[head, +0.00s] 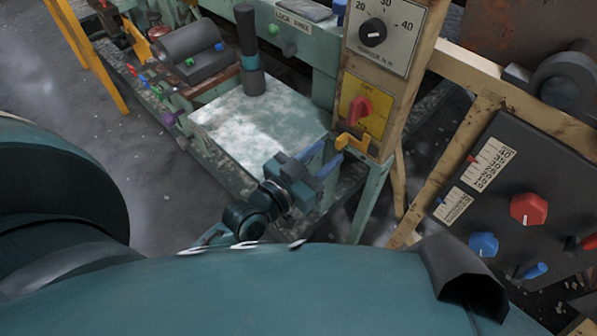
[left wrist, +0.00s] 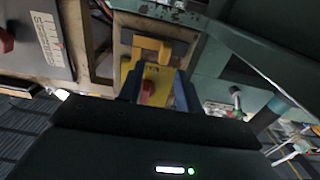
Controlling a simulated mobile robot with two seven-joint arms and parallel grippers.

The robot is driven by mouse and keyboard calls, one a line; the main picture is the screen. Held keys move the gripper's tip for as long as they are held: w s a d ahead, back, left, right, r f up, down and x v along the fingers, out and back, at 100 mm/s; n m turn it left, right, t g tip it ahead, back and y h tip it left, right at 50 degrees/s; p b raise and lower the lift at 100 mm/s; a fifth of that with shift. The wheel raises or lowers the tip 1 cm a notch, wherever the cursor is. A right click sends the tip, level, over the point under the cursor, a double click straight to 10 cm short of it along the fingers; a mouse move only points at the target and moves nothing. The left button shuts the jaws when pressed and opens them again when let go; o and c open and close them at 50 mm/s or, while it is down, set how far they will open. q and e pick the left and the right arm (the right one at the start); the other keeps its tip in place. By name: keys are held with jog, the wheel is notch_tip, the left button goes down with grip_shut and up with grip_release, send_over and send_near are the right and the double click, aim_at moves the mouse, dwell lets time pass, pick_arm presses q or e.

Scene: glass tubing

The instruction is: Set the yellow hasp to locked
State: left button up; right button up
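The yellow hasp (head: 345,142) is a small orange-yellow piece at the lower end of the tan upright panel, just under a yellow plate (head: 376,98) with a red knob (head: 360,108). My left gripper (head: 324,158) is just left of and below the hasp, blue fingers pointing toward it. In the left wrist view the hasp (left wrist: 150,48) shows beyond the fingertips. My left gripper (left wrist: 158,88) is open there, with a gap between its fingers and the red knob (left wrist: 147,92) seen through it. Contact with the hasp cannot be told. My right gripper is not in view.
A pale worn bench top (head: 255,125) lies left of the panel, with a dark upright handle (head: 250,60) on it. A dark control box (head: 520,190) with red and blue knobs stands at right. A dial (head: 374,33) sits above the yellow plate.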

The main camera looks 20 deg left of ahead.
pick_arm(q)
jog(key=v, duration=0.8)
jog(key=shift+s, duration=0.25)
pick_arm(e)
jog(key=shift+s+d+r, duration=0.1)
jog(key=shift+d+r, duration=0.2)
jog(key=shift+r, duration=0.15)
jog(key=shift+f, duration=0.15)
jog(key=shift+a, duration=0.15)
